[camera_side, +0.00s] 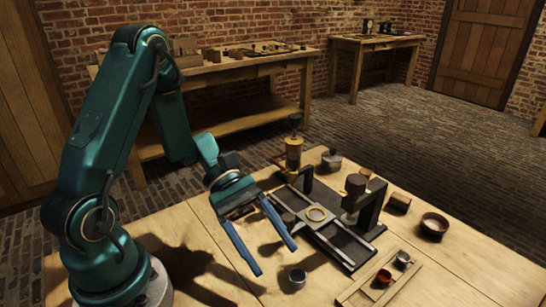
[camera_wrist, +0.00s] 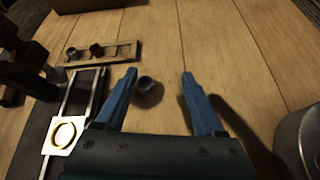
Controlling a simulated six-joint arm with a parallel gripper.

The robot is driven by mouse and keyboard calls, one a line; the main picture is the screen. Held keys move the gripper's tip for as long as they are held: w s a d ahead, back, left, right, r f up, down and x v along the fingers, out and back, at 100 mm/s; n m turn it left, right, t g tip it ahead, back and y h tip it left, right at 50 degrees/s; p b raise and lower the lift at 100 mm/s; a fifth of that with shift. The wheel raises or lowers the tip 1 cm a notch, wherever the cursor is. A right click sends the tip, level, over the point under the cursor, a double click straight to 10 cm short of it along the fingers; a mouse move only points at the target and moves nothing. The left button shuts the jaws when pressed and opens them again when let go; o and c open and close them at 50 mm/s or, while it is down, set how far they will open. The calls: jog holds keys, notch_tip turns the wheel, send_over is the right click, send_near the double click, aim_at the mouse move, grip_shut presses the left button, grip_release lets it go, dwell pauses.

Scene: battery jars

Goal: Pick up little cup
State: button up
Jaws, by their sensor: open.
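A small grey metal cup (camera_side: 297,278) stands upright on the wooden table near the front. In the wrist view the cup (camera_wrist: 147,84) sits between the lines of my two blue fingers, closer to the left finger. My gripper (camera_side: 276,260) is open and empty, above the table and to the left of the cup in the side view. It also shows in the wrist view (camera_wrist: 158,73). Two more small cups, one reddish-brown (camera_side: 384,276) and one grey (camera_side: 403,258), stand in a wooden tray (camera_side: 352,292) to the right.
A dark press-like fixture with rails (camera_side: 345,243) and a pale plate with a gold ring (camera_side: 317,214) stands behind the cup. The table around the cup is clear.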

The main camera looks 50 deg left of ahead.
aim_at(304, 282)
jog(key=f+n+t, duration=0.1)
jog(key=w+a+f+n+t, duration=0.1)
jog(key=n, duration=0.1)
jog(key=w+f+n+h, duration=0.1)
jog(key=n, duration=0.1)
jog(key=shift+a+f+t, duration=0.3)
jog(key=shift+f+t, duration=0.05)
jog(key=shift+t, duration=0.05)
jog(key=shift+x, duration=2.5)
grip_shut()
